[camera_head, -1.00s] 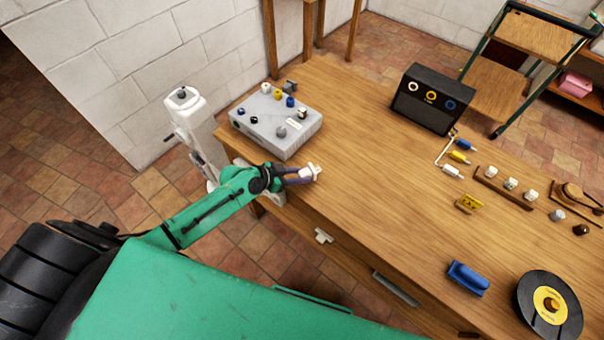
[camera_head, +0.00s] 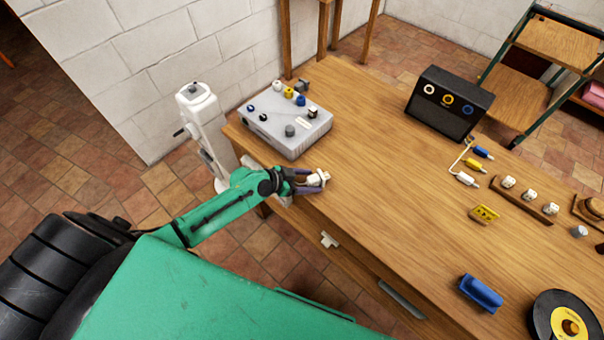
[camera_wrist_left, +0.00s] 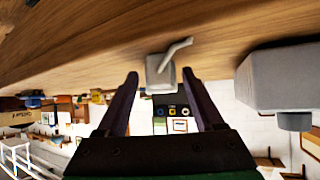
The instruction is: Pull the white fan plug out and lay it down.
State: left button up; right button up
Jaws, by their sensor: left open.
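A white plug (camera_head: 319,177) lies on the wooden table near its front left edge, in front of the grey box. My left gripper (camera_head: 316,181) is open around it. In the left wrist view, the plug (camera_wrist_left: 158,72) shows as a pale block with a thin prong, against the wood just beyond the tips of my left gripper (camera_wrist_left: 157,75). The fingers stand apart on either side of it with gaps. The grey box (camera_head: 270,133) carries several coloured knobs or plugs on top. My right gripper is out of view.
A black box (camera_head: 435,110) with three coloured rings stands farther back. Blue, yellow and white jacks (camera_head: 467,179), a yellow block (camera_head: 485,213), a blue object (camera_head: 480,293) and a black disc (camera_head: 545,318) lie to the right. The table's middle is bare.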

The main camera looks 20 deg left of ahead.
pick_arm(q)
jog(key=v, duration=1.4)
jog(key=shift+b, duration=0.3)
jog(key=shift+s+r, duration=0.1)
